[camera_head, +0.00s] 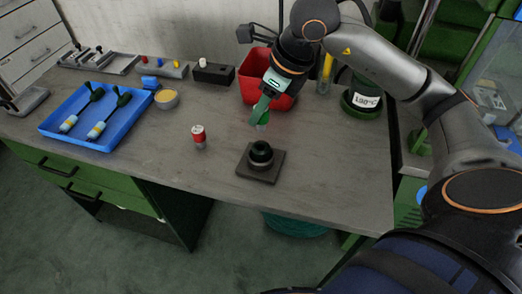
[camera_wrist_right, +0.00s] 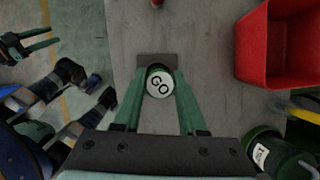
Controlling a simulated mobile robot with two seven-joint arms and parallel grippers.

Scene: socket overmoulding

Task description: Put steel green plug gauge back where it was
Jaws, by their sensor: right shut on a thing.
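My right gripper (camera_head: 262,112) is above the bench, just behind a dark square block (camera_head: 245,173) with a round black-and-green piece (camera_head: 261,153) on it. In the right wrist view its green fingers (camera_wrist_right: 158,98) are shut on the plug gauge (camera_wrist_right: 160,83), whose round white end reads GO. In the head view only a pale bit of the gauge shows below the fingertips. My left gripper (camera_wrist_right: 38,41) shows at the wrist view's left edge, fingers apart and empty, away from the bench.
A red-and-white cylinder (camera_head: 199,138) stands left of the block. A red bin (camera_head: 248,93) and a green container marked 190°C (camera_head: 364,101) stand behind. A blue tray (camera_head: 105,140) with two tools and a yellow-filled bowl (camera_head: 167,103) are left. The bench front is clear.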

